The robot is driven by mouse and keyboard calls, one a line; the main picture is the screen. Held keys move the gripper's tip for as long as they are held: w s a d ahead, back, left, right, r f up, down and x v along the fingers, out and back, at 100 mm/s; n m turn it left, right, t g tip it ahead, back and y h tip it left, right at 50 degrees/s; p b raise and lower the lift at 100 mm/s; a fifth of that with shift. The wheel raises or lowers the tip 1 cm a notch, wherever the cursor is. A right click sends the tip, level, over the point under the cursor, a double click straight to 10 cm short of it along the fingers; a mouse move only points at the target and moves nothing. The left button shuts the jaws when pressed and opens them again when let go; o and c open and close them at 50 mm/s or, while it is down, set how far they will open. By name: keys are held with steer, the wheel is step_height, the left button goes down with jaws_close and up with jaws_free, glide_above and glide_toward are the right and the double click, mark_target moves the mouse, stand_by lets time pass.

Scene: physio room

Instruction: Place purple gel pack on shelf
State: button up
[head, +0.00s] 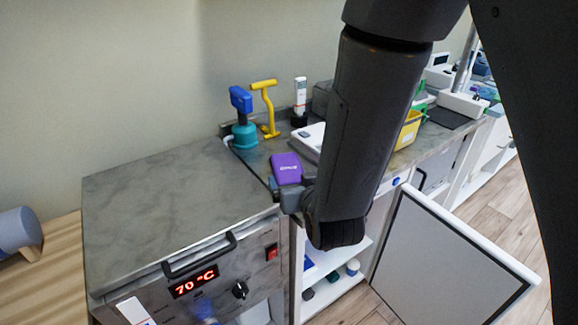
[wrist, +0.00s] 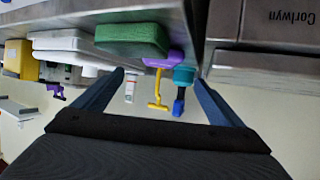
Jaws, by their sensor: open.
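The purple gel pack (head: 287,167) lies on the counter near its front edge, beside the heater unit. In the wrist view a purple piece (wrist: 176,60), likely this pack, shows partly behind a green block (wrist: 132,39). My gripper (head: 294,197) is at the counter edge, just in front of the pack in the head view, partly hidden by my arm. In the wrist view my gripper (wrist: 159,80) is open with nothing clearly between its fingers. White shelves (head: 340,283) with several small items show in the open cabinet below the counter, partly hidden by my arm.
The cabinet door (head: 440,262) stands open at the right. A steel heater unit (head: 165,205) reading 70 °C fills the left. A blue-and-teal device (head: 242,120), a yellow tool (head: 266,108) and a yellow bin (head: 408,130) stand on the counter (head: 252,160).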

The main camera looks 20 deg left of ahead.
mark_target(289, 168)
steer(key=p+x, duration=0.1)
steer(key=x, duration=0.5)
steer(key=shift+p+x, duration=1.15)
steer(key=shift+x, duration=1.65)
steer(key=c, duration=1.5)
